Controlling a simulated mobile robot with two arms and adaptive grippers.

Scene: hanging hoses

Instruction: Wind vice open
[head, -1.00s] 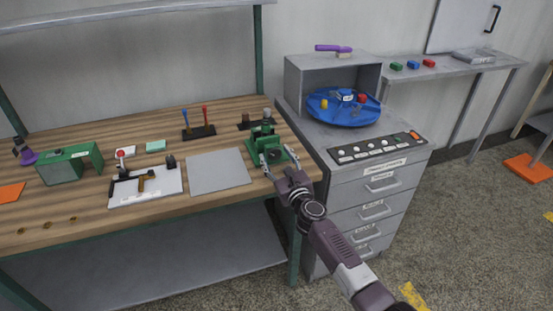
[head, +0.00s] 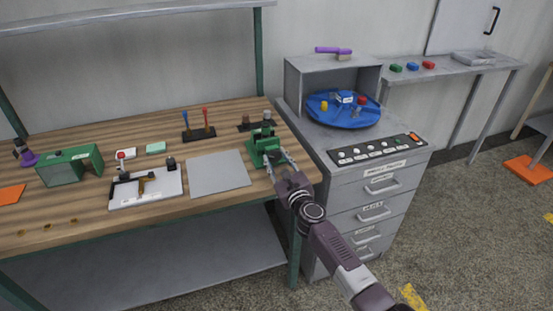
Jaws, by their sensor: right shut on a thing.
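The green vice (head: 264,141) stands on the right end of the wooden workbench, on a green base. My right gripper (head: 277,164) reaches in from the lower right and its fingers are at the front of the vice. It is shut on the vice handle, which is mostly hidden between the fingers. How far the vice jaws are apart is too small to tell. My left gripper is not in view.
A grey plate (head: 218,174) lies on the bench just left of the vice. A white fixture board (head: 146,188) and a lever block (head: 198,133) are further left. The grey drawer cabinet (head: 372,190), with a blue turntable (head: 343,111) on top, stands close on the right.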

